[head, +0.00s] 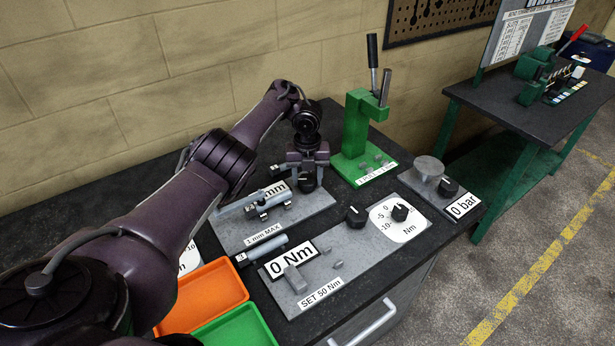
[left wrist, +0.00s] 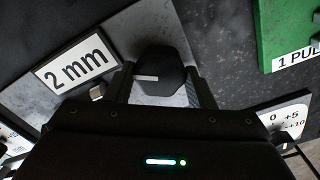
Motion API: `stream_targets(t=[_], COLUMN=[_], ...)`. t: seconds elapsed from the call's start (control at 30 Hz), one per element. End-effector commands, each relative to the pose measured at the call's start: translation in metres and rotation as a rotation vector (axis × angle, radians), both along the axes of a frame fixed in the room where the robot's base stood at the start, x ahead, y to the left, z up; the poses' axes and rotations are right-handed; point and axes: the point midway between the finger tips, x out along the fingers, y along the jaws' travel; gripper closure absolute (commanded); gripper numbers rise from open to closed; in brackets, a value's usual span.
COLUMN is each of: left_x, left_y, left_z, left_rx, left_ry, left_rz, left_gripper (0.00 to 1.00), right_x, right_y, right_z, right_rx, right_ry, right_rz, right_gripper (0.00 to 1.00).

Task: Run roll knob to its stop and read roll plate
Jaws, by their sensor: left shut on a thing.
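The black roll knob (left wrist: 162,72) with a white pointer mark sits between the two fingers of my left gripper (left wrist: 160,86) in the left wrist view. The pointer mark lies towards the left of the picture. In the head view my left gripper (head: 307,172) reaches down over the right end of the grey roll unit (head: 250,232), shut on the knob. The roll plate (left wrist: 76,63) reads "2 mm" in the left wrist view. In the head view my arm partly hides the plate (head: 277,191), leaving "mm" readable. A label on the unit says "1 mm MAX". My right gripper is not in view.
In front stands a torque unit (head: 320,288) with a "0 Nm" plate and a dial. A green press (head: 358,135) stands behind, right of my gripper. A "0 bar" unit (head: 460,205) is at right. Orange (head: 205,297) and green (head: 240,328) trays lie front left.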

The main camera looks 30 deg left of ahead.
Motion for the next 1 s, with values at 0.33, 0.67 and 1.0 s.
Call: stream_targets(t=[0.33, 0.67, 1.0], left_x=[0.0, 0.001, 0.0], left_y=[0.0, 0.0, 0.0], left_z=[0.0, 0.011, 0.062], left_rx=[0.001, 0.0, 0.0], left_ry=[0.001, -0.002, 0.0], left_rz=[-0.002, -0.001, -0.001], left_gripper=[0.29, 0.29, 0.29], right_x=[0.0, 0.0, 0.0], right_y=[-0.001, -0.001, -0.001], right_z=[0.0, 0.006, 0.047], right_rx=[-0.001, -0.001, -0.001], right_ry=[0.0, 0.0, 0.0], right_rz=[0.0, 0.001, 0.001], right_gripper=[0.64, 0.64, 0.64])
